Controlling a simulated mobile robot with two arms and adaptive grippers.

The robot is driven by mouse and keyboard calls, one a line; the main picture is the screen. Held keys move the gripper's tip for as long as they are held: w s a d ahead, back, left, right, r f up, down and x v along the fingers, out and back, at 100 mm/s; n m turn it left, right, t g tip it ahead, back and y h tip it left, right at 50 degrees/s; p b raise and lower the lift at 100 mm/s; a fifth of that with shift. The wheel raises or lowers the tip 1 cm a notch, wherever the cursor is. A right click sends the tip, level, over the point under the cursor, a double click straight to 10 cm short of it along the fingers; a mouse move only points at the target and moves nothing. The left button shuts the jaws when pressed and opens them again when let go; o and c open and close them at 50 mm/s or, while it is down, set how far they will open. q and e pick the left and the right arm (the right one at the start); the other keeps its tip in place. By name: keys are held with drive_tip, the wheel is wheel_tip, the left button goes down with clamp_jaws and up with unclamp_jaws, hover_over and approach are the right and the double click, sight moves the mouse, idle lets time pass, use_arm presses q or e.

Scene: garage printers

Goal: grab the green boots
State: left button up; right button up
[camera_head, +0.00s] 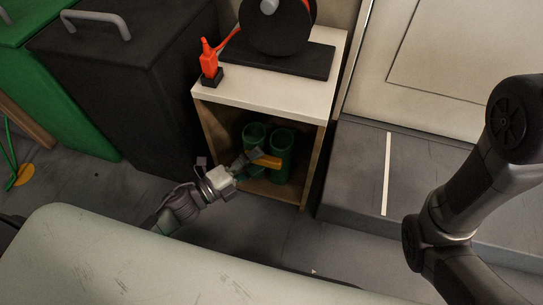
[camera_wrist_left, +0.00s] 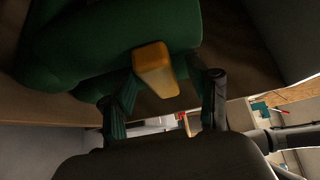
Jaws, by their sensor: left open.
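The green boots (camera_head: 282,152) stand side by side inside the open front of a small cabinet (camera_head: 262,97). A yellow-orange piece (camera_head: 268,161) sticks out in front of them. My left gripper (camera_head: 247,167) reaches into the cabinet opening, close in front of the boots. In the left wrist view, the green boot (camera_wrist_left: 120,35) fills the top, with the yellow-orange piece (camera_wrist_left: 154,70) near the space between the open fingers (camera_wrist_left: 165,108). I cannot tell whether the fingers touch the boots. My right gripper is out of view.
A black reel (camera_head: 277,25) on a dark base and a small orange-red bottle (camera_head: 209,62) stand on the cabinet top. A dark bin (camera_head: 120,85) and green bin (camera_head: 40,80) stand left. A grey step (camera_head: 350,190) lies right.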

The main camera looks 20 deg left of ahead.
use_arm(q)
drive_tip(key=shift+x, duration=0.9)
drive_tip(key=shift+c, duration=0.3)
clamp_jaws()
drive_tip(key=shift+r, duration=0.15)
